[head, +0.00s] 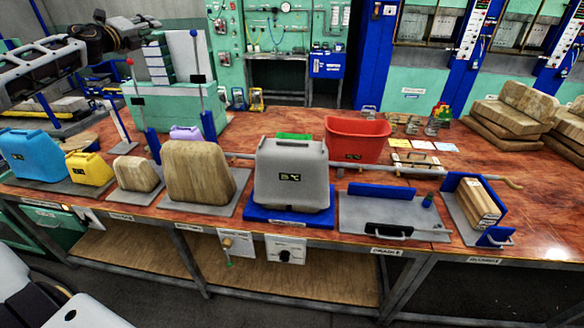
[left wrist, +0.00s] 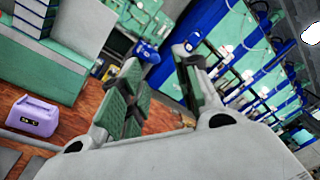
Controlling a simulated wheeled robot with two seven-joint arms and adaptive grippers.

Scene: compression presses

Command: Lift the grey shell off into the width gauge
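The grey shell (head: 290,172) stands upright on a blue base (head: 288,217) near the front edge of the bench, a small dark display on its face. Just right of it lies a grey plate (head: 365,211) with a blue fence along its back and a black handle in front; it looks like the width gauge, but I cannot read its label surely. My left gripper (head: 150,24) is raised at the upper left, far from the grey shell. In the left wrist view its fingers (left wrist: 157,62) are apart with nothing between them. My right gripper is not in view.
Wooden blocks (head: 200,172), a yellow shell (head: 90,169) and a blue shell (head: 30,155) stand to the left. A lavender shell (left wrist: 35,116) and a red bin (head: 357,140) are behind. A blue-walled holder (head: 496,236) with wooden boards stands at right. Upright levers (head: 197,75) rise at left.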

